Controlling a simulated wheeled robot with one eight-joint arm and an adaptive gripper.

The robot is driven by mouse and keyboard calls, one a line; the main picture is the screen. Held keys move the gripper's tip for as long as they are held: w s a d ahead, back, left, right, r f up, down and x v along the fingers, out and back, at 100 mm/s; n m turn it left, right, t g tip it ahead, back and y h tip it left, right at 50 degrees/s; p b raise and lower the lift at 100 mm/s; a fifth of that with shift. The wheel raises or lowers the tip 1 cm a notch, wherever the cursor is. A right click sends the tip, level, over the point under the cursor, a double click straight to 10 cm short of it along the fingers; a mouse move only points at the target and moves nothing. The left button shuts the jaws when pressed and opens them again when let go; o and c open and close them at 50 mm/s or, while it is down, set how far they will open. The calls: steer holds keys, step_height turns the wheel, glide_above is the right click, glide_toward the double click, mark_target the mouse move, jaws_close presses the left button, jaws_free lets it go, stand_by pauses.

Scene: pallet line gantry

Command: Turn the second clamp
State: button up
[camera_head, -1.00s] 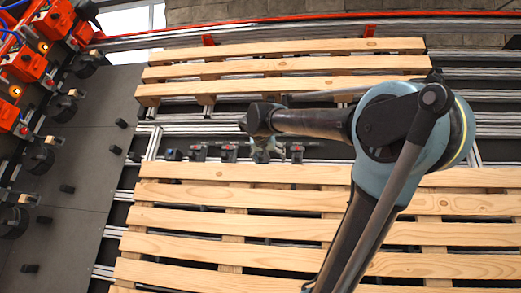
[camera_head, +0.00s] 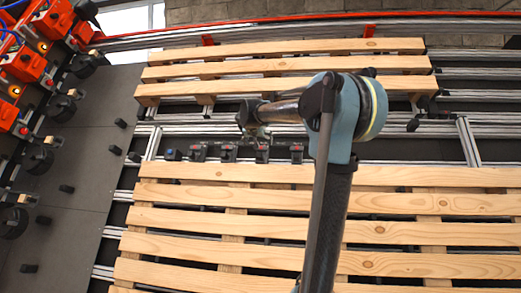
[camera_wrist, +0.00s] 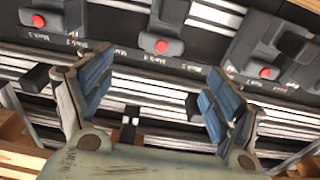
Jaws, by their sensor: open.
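A row of dark clamps with small red dots runs along the rail between two pallets in the head view, including one clamp (camera_head: 228,153), another clamp (camera_head: 262,153) and the rightmost clamp (camera_head: 296,153). Which one counts as second is not certain. My gripper (camera_head: 258,134) hangs over the row, partly hidden by its own wrist. In the wrist view my gripper (camera_wrist: 157,95) is open, its two blue-padded fingers apart with nothing between them. A clamp with a red dot (camera_wrist: 162,46) lies beyond the gap, and another clamp (camera_wrist: 265,73) lies to the right. Small labels are hard to read.
A slatted wooden pallet (camera_head: 225,218) fills the front and another pallet (camera_head: 290,68) lies behind the row. A blue part (camera_head: 173,155) sits at the row's left end. Orange machines (camera_head: 28,65) stand at the far left beside a dark floor plate (camera_head: 75,170).

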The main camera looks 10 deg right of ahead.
mark_target(261, 150)
steer(key=x, duration=0.8)
steer(key=shift+w, duration=0.1)
steer(key=c, duration=1.1)
